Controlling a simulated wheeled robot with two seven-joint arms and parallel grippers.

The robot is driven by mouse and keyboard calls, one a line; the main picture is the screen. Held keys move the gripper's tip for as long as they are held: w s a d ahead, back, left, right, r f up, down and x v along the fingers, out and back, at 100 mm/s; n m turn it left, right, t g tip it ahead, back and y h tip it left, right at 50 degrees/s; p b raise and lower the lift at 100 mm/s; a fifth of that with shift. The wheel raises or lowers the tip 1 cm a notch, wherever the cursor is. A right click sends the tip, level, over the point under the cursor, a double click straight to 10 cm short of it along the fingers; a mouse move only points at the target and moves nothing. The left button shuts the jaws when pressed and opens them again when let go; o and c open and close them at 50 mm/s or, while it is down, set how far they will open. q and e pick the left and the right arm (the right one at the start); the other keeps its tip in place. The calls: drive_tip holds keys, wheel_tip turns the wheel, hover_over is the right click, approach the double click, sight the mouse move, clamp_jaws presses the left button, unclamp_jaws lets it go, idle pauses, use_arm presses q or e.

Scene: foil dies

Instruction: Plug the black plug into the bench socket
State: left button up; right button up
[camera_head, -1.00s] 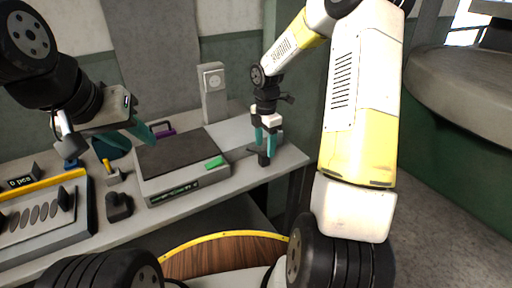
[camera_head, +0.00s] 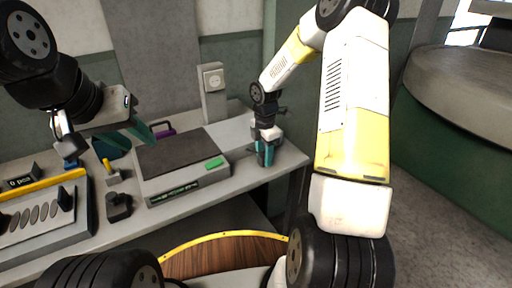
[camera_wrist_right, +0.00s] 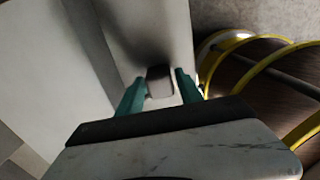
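A small dark block, which looks like the black plug (camera_wrist_right: 160,74), stands on the bench near its right end. In the right wrist view it sits between the two teal fingers of my right gripper (camera_wrist_right: 160,84), with a narrow gap on each side. In the head view my right gripper (camera_head: 265,150) is low over the bench and its fingers largely hide the block. The bench socket (camera_head: 213,79) is a pale outlet on an upright grey post at the back of the bench. My left gripper (camera_head: 140,133) hovers over the left part of the bench; its opening is unclear.
A grey flat-topped machine (camera_head: 183,153) with a green tag (camera_head: 215,163) stands mid-bench. At left are a yellow-edged tray (camera_head: 85,222), a dark block (camera_head: 118,205) and a yellow-handled piece (camera_head: 108,168). A purple handle (camera_head: 163,132) lies behind the machine.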

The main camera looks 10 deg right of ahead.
clamp_jaws()
drive_tip(key=shift+r, duration=0.1)
drive_tip(key=shift+r, duration=0.55)
wheel_tip(320, 180, up, 2)
drive_tip(key=shift+r, duration=0.25)
drive_tip(key=s+a+r, duration=0.1)
drive_tip(key=s+a, duration=1)
drive_tip(key=shift+s+a, duration=0.15)
